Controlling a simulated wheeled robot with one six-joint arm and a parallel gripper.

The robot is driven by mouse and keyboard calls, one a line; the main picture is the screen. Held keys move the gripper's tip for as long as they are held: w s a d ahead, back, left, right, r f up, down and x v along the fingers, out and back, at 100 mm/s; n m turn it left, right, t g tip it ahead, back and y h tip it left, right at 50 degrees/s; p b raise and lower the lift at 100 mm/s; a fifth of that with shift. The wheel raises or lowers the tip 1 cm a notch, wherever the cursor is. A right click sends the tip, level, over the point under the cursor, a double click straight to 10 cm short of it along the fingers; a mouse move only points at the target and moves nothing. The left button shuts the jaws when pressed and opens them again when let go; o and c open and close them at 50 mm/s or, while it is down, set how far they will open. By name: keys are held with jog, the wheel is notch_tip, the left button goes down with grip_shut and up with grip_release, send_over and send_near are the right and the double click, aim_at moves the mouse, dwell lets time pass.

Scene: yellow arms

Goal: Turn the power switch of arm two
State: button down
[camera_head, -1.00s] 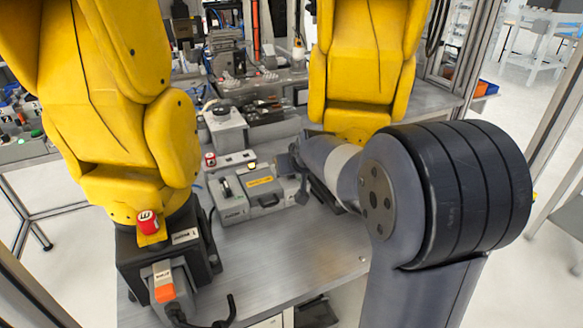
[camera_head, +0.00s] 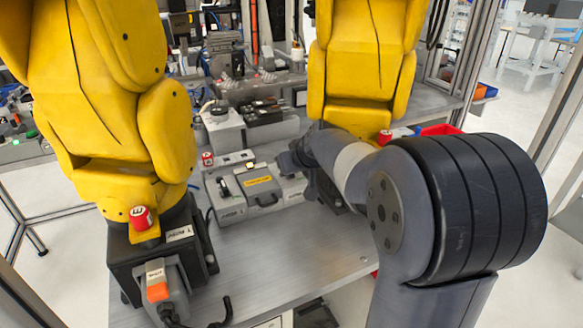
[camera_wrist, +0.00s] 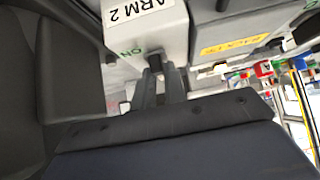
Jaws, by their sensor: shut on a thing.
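In the wrist view a pale box (camera_wrist: 165,22) carries an "ARM 2" label. A small dark power switch (camera_wrist: 155,62) sticks out from it, beside green "ON" lettering. My gripper (camera_wrist: 158,76) is at this switch, with its narrow grey fingers closed on it. The fingers hide part of the switch, so its exact angle is hard to tell. In the head view my gripper (camera_head: 288,160) is at the right end of a grey case, small and dark. The switch cannot be made out there.
A grey case with a yellow label (camera_head: 258,181) lies on the metal table (camera_head: 290,250). Yellow arms stand at the left (camera_head: 120,110) and back centre (camera_head: 365,60). A red bin (camera_head: 440,130) is behind my arm. The front of the table is mostly clear.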

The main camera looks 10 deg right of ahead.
jog(key=c, duration=1.5)
grip_release()
jog(key=shift+o, duration=0.2)
jog(key=v, duration=1.1)
jog(key=shift+w+f, duration=0.1)
jog(key=shift+f, duration=0.1)
jog(key=x, duration=1)
jog(key=shift+w+f, duration=0.2)
jog(key=shift+w, duration=0.05)
jog(key=shift+s+r, duration=0.1)
